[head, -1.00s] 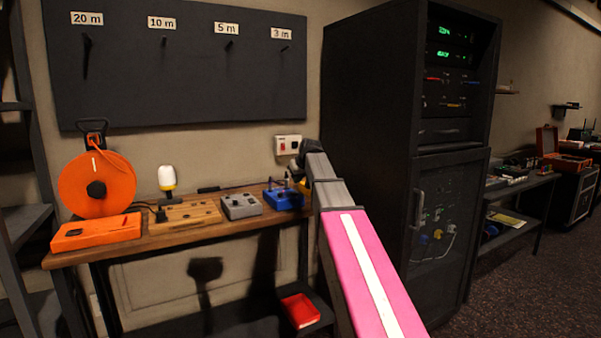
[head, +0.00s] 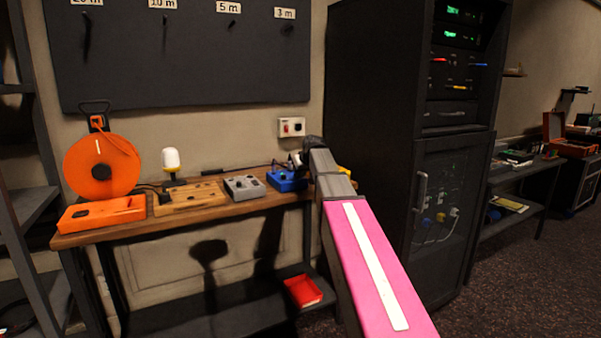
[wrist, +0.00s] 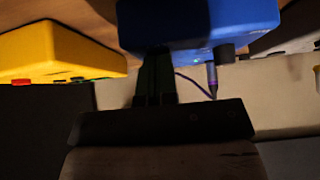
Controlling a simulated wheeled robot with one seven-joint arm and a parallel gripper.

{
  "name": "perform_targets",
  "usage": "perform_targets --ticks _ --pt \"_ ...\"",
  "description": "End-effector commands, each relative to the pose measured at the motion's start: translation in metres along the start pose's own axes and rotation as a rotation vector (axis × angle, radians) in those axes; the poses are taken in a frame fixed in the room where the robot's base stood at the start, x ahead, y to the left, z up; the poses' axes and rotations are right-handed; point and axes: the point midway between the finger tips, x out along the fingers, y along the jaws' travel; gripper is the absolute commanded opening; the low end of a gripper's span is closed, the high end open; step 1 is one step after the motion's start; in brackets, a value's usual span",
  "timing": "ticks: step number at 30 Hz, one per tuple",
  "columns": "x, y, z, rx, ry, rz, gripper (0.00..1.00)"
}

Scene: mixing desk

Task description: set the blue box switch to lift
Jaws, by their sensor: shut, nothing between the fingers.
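The blue box (head: 287,181) sits near the right end of the wooden bench in the head view, partly behind my arm. In the wrist view the blue box (wrist: 215,20) fills the top centre. My gripper (wrist: 158,72) is shut and empty, its dark fingers overlapping the box's edge; I cannot tell whether they touch it. A dark round part (wrist: 226,53) shows at the box's edge, beside a plug with a purple cable. The switch's setting cannot be made out.
A grey box (head: 244,187) stands left of the blue box. A yellow box (wrist: 60,52) is on its other side, mostly hidden by my arm in the head view. A wall outlet (head: 291,127) is behind. A tall black rack (head: 375,110) stands right of the bench.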

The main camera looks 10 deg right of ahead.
Motion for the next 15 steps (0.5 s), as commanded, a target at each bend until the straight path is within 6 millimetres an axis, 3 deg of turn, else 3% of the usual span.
perform_targets --ticks 15 --pt "-0.0083 0.0000 -0.0066 -0.001 -0.002 0.000 0.00"
